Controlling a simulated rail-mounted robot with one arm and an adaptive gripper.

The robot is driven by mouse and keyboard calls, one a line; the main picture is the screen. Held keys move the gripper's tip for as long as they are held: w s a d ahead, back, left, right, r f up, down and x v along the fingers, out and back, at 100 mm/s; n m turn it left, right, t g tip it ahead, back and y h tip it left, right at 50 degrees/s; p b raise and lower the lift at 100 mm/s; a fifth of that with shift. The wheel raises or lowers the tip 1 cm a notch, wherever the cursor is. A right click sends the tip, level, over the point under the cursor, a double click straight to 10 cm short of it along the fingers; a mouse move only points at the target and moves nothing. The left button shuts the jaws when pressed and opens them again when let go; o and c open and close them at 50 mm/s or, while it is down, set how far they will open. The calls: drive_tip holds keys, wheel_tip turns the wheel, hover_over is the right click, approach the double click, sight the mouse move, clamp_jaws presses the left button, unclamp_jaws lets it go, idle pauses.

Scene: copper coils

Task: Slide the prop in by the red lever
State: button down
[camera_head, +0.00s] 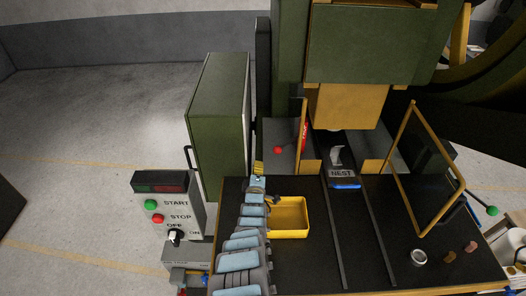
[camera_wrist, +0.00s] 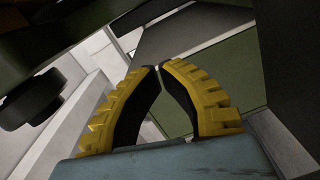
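The red lever shows in the head view as a red ball knob (camera_head: 278,150) left of the press opening, with a red part (camera_head: 304,136) beside the yellow guard post. How the prop itself lies behind the post cannot be made out. My gripper (camera_head: 258,165) is left of the knob and a little nearer the camera, apart from it. The lever is not visible in the wrist view.
A green cabinet (camera_head: 216,125) stands left of my arm. A yellow bin (camera_head: 291,218) sits on the black table (camera_head: 318,265). A slide marked NEST (camera_head: 342,173) lies under the yellow press head (camera_head: 346,106). A yellow-framed guard (camera_head: 425,170) stands right. A START/STOP panel (camera_head: 169,205) is at left.

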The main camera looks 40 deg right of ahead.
drive_tip(key=w+d+b, duration=0.2)
drive_tip(key=d+b, duration=0.1)
drive_tip(key=b, duration=0.3)
drive_tip(key=w+d+f+b, duration=0.1)
drive_tip(key=w+d+b, duration=0.1)
drive_tip(key=b, duration=0.4)
drive_tip(key=w+d+b, duration=0.2)
drive_tip(key=d+b, duration=0.2)
drive_tip(key=b, duration=0.3)
drive_tip(key=shift+d+f, duration=0.25)
drive_tip(key=shift+f, duration=0.05)
drive_tip(key=shift+d+r, duration=0.15)
idle(0.3)
drive_tip(key=shift+r, duration=0.1)
idle(0.4)
